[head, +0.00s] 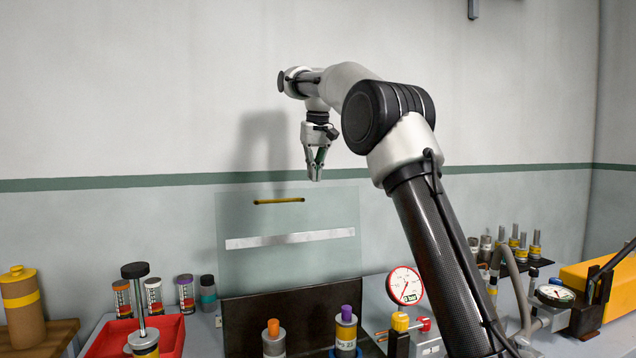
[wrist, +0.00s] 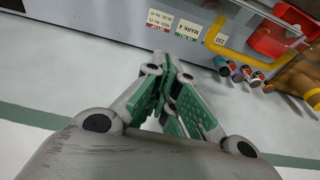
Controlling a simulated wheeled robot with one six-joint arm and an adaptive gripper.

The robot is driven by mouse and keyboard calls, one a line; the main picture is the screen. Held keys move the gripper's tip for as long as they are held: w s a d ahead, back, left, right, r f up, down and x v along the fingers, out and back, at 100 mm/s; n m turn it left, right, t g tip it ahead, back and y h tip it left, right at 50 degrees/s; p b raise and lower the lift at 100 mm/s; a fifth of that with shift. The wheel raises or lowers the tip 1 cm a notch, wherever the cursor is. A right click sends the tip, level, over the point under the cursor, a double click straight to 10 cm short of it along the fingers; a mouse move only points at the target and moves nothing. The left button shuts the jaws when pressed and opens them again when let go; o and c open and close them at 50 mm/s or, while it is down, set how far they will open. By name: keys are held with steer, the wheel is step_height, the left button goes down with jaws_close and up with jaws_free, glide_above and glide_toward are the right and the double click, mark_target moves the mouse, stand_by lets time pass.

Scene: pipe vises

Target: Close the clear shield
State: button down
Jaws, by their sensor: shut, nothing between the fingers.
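The clear shield (head: 288,218) stands raised, nearly upright, behind the bench parts in the head view. It is a see-through pane with a yellow handle (head: 279,201) near its top and a pale strip (head: 290,239) across its middle. My gripper (head: 316,178) points down, just above the shield's top edge in the picture, right of the handle. It appears apart from the shield, though depth is hard to judge. In the wrist view my gripper (wrist: 166,62) has its green-padded fingers together and empty. A bent yellow bar (wrist: 232,50) there may be the handle.
Below the shield stand a dark panel (head: 250,318), an orange-topped cylinder (head: 274,340) and a purple-topped one (head: 346,330). A red tray (head: 172,332) and several small cans lie left. A dial gauge (head: 405,286) stands right.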

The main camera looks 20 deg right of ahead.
steer(key=s+f, duration=0.2)
steer(key=s, duration=0.1)
steer(key=shift+s+f, duration=0.2)
steer(key=shift+f, duration=0.05)
steer(key=shift+s+d, duration=0.1)
steer(key=shift+d, duration=0.05)
